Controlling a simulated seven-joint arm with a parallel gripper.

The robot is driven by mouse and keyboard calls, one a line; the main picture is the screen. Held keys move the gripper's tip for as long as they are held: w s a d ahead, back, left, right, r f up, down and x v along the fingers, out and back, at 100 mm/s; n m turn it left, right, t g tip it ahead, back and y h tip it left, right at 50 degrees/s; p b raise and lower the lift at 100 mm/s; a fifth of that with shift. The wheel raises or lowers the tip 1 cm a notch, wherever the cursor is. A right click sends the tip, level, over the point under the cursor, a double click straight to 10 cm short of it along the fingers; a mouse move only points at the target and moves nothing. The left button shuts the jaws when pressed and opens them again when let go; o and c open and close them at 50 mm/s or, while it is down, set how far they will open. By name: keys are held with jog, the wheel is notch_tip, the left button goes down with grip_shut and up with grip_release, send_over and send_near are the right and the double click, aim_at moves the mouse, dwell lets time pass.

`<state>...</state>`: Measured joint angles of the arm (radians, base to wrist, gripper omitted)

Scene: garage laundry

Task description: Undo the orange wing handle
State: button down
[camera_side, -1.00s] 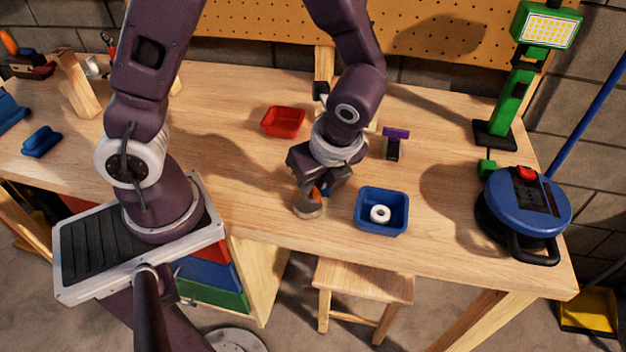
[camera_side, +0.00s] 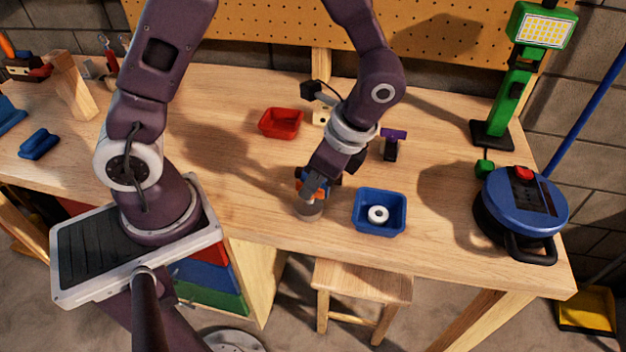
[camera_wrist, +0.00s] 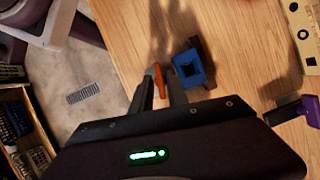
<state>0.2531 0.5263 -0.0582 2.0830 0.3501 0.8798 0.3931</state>
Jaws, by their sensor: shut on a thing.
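The orange wing handle (camera_side: 320,187) sits at the top of a short grey round base (camera_side: 310,211) near the front edge of the bench. In the wrist view the handle (camera_wrist: 159,79) shows as a narrow orange strip between the fingers. My gripper (camera_side: 313,194) reaches down over it with the wrist tilted and is shut on the handle. Its fingers also show in the wrist view (camera_wrist: 160,84). The fingers hide much of the handle, so its exact angle cannot be told. A blue piece with a dark square opening (camera_wrist: 191,68) is beside the right finger.
A blue tray (camera_side: 360,224) holding a white ring (camera_side: 378,214) stands close to the right. A red tray (camera_side: 281,123) and a purple-topped tool (camera_side: 392,140) are behind. A blue cable reel (camera_side: 525,200) and green lamp (camera_side: 510,105) stand at far right.

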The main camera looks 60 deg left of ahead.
dwell(0.4)
jog(key=c, duration=1.5)
grip_release()
jog(key=shift+c, duration=0.2)
jog(key=v, duration=0.7)
jog(key=shift+a+r, duration=0.1)
jog(key=shift+r, duration=0.05)
notch_tip(320, 180, up, 7)
jog(key=n+t+h, duration=0.2)
jog(key=n+t, duration=0.1)
jog(key=n, duration=0.1)
send_over(303, 206)
jog(key=s+a+r+n+t+h, duration=0.1)
jog(key=s+r+n+t, duration=0.3)
jog(key=s+n, duration=0.3)
jog(key=shift+s+a+r+t+h, duration=0.25)
jog(key=shift+s+t+h, duration=0.15)
jog(key=shift+s+t, duration=0.15)
